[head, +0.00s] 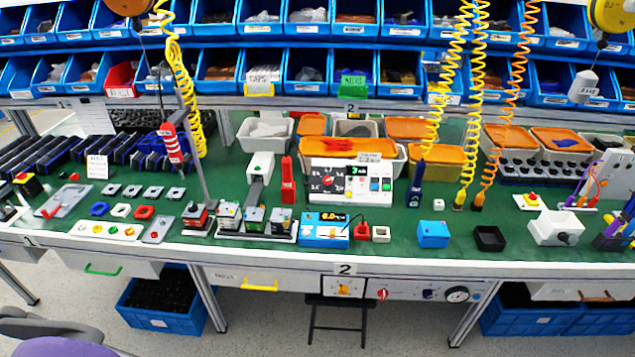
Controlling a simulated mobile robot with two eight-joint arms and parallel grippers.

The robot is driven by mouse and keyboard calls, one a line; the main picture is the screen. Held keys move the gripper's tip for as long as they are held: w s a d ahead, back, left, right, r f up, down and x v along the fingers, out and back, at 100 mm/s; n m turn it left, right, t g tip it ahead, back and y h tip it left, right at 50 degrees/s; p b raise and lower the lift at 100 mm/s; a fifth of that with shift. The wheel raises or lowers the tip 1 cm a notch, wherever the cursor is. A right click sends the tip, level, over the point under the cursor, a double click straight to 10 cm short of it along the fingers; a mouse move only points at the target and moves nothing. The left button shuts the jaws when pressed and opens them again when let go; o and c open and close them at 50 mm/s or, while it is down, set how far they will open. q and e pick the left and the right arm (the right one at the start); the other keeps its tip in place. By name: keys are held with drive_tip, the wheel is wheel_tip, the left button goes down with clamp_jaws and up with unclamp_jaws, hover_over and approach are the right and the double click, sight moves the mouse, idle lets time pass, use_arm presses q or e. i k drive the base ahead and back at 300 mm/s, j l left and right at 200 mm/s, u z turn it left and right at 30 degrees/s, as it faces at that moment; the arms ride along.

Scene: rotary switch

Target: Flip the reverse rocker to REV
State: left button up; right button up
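A white control panel (345,181) stands upright on the green bench top, near the middle of the head view. It carries a red and black rotary dial (328,180), a small dark display with green characters (358,170), and small coloured buttons at its right side. I cannot make out a rocker marked REV; the labels are too small to read. Neither of my grippers is in view.
The green bench (465,210) holds small switches, boxes and a blue meter (325,230) before the panel. A red upright part (288,180) stands left of it. Yellow coiled cords (450,90) hang at the right. Blue bins line the back. A purple chair (55,347) is at the lower left.

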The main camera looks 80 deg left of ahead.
sight(374, 181)
drive_tip(key=u, duration=2.55)
